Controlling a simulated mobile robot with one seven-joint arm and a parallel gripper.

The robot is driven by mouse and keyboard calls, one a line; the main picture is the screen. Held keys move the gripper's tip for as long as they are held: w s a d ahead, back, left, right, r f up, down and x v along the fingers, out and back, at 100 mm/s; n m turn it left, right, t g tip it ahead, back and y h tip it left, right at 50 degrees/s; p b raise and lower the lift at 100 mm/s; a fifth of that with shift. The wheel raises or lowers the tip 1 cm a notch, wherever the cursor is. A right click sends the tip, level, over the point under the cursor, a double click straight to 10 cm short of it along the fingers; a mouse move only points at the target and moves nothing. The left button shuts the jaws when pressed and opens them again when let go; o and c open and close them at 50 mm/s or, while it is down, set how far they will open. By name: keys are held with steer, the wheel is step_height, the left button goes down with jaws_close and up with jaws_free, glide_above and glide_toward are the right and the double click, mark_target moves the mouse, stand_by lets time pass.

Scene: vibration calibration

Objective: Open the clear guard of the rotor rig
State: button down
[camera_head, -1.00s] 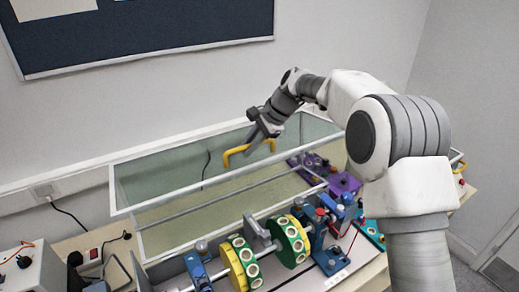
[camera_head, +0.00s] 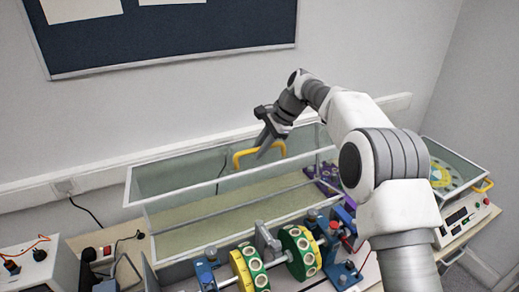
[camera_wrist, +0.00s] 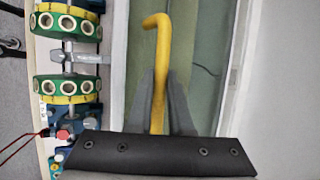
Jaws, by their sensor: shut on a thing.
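The clear guard (camera_head: 178,178) of the rotor rig is swung up and back, standing raised behind the rotor near the wall. Its yellow handle (camera_head: 239,158) is on the panel and also shows in the wrist view (camera_wrist: 163,45). My gripper (camera_head: 263,147) is shut on the handle, with its two grey fingers on either side of it in the wrist view (camera_wrist: 160,95). The rotor rig's discs, a yellow-and-green one (camera_head: 245,269) and a second one (camera_head: 301,252), sit uncovered on a shaft in front of the guard.
A bench instrument with a clear lid and yellow handle (camera_head: 462,190) stands at the right. A grey-white box with cables (camera_head: 38,272) is at the left. The wall with a dark board (camera_head: 170,40) is close behind the guard.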

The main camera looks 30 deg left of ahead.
steer(key=c, duration=0.8)
jaws_free()
steer(key=shift+f, duration=0.15)
steer(key=shift+c, duration=0.2)
steer(key=v, duration=1.7)
steer(key=shift+r, duration=0.35)
steer(key=shift+s+d, duration=0.1)
